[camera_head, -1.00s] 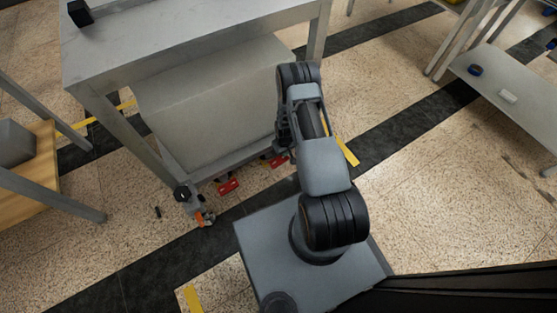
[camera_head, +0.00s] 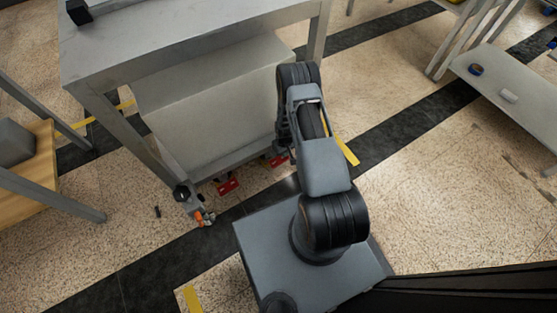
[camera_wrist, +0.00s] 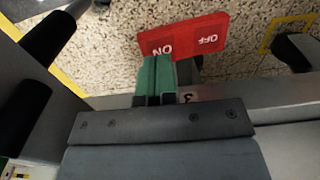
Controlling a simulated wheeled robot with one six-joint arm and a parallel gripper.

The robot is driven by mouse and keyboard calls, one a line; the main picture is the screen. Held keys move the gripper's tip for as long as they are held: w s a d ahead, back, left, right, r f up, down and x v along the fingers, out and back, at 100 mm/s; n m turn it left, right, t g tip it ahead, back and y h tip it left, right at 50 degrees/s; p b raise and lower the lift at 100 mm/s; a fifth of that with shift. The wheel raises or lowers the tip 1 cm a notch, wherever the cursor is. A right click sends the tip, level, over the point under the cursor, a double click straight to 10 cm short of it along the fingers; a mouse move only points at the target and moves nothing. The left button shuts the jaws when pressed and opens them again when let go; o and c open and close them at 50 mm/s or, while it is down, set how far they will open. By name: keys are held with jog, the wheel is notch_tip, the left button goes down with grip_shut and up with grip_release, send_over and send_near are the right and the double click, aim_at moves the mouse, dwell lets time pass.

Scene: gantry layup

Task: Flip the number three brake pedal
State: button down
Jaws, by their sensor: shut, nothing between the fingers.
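In the wrist view a red brake pedal (camera_wrist: 205,37) marked ON and OFF sticks out past a grey frame edge. A label reading 3 (camera_wrist: 187,98) is on the frame beside it. My gripper (camera_wrist: 152,62), with green fingers, is shut and empty. Its tips are at the ON end of the pedal, overlapping its edge in the picture; I cannot tell whether they touch. The OFF end is clear of the fingers. In the head view my arm hides the gripper. Red pedals show low on the cart there, one at the left (camera_head: 228,186) and one beside my arm (camera_head: 278,161).
The grey cart (camera_head: 200,45) stands in front of my arm, with a caster and an orange part (camera_head: 203,217) at its near corner. Dark casters (camera_wrist: 292,52) show in the wrist view. A wooden-shelved table (camera_head: 38,185) is at left, a grey shelf (camera_head: 515,85) at right.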

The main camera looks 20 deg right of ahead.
jog(key=shift+f+b, duration=1.05)
jog(key=shift+f, duration=0.15)
dwell(0.3)
jog(key=shift+r, duration=0.1)
jog(key=shift+r+p, duration=2.55)
jog(key=shift+r, duration=0.95)
